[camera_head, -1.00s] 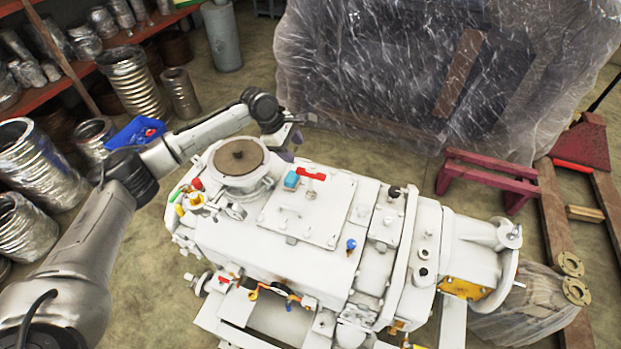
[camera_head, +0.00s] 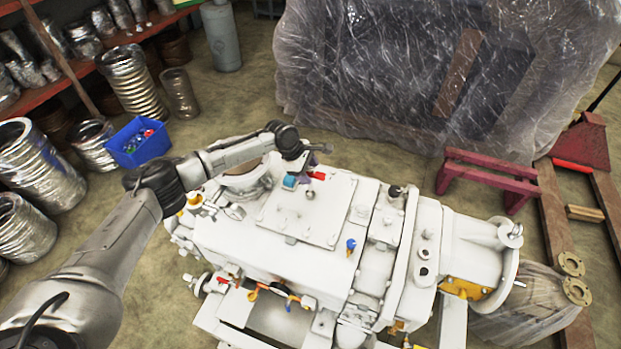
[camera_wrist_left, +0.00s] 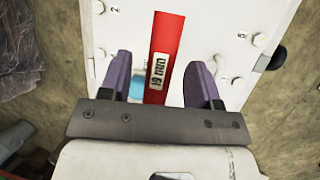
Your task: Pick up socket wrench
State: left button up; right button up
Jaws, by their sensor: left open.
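The socket wrench shows as a red bar (camera_wrist_left: 166,45) with a white "19 mm" label in the left wrist view. It also shows in the head view (camera_head: 317,175), on or just above the machine's pale cover plate (camera_head: 333,213). My left gripper (camera_head: 309,159) is over that plate. In the left wrist view its purple fingers (camera_wrist_left: 161,70) are open, one on each side of the red bar, with a gap on both sides. The lower end of the bar is hidden behind the gripper body. My right gripper is not in view.
A light blue block (camera_head: 290,182) sits on the plate beside the red bar. Bolts with printed numbers (camera_wrist_left: 240,38) line the plate. A blue ball-topped fitting (camera_head: 351,245) stands on the machine. A blue crate (camera_head: 141,149) stands on the floor at left.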

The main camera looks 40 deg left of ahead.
pick_arm(q)
jog(key=shift+x, duration=1)
jog(key=shift+c, duration=0.3)
grip_shut()
